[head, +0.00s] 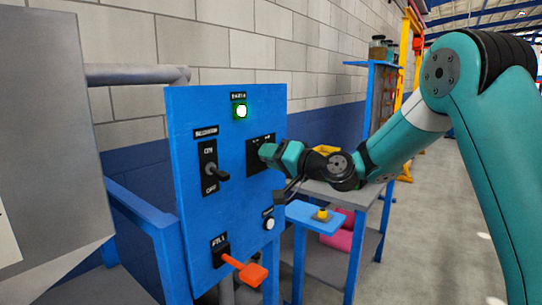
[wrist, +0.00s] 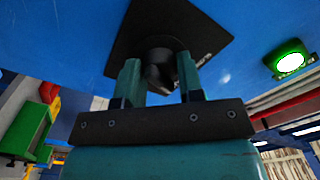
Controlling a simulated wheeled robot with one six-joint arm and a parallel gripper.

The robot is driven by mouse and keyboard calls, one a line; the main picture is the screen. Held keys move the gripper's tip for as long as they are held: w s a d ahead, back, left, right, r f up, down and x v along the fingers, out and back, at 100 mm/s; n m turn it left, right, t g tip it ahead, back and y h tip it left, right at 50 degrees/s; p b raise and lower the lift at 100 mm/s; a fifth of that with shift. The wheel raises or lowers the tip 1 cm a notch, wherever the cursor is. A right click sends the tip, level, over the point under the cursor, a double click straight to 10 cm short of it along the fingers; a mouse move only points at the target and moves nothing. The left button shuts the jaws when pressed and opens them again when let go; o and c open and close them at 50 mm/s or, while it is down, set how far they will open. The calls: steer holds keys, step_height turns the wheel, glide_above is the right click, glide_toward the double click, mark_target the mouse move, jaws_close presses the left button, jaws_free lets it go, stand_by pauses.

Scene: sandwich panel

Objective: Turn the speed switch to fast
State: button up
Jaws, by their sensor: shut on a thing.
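The speed switch is a dark round knob (wrist: 160,60) on a square black plate (head: 251,160) at the right side of the blue panel (head: 225,135). The plate also shows in the wrist view (wrist: 165,14), with small white lettering partly visible beside the knob. My gripper (head: 266,153) is at the plate and covers the knob in the head view. In the wrist view its two teal fingers (wrist: 160,84) stand on either side of the knob, shut on it. The knob's pointer is hidden, so I cannot tell its setting.
The panel also bears a lit green lamp (head: 242,112), an ON/OFF toggle (head: 216,172), a white button (head: 268,223) and an orange lever (head: 245,268). A yellow button (head: 321,214) sits on a blue shelf at right. A grey cabinet (head: 40,130) stands at left.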

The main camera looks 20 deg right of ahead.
steer(key=shift+m, duration=1.2)
steer(key=shift+p, duration=0.3)
steer(key=o, duration=0.9)
steer(key=shift+s+d, duration=0.1)
steer(key=shift+s, duration=0.05)
steer(key=b+v, duration=0.5)
steer(key=v, duration=1.2)
steer(key=shift+s+b, duration=0.1)
steer(key=shift+b, duration=0.2)
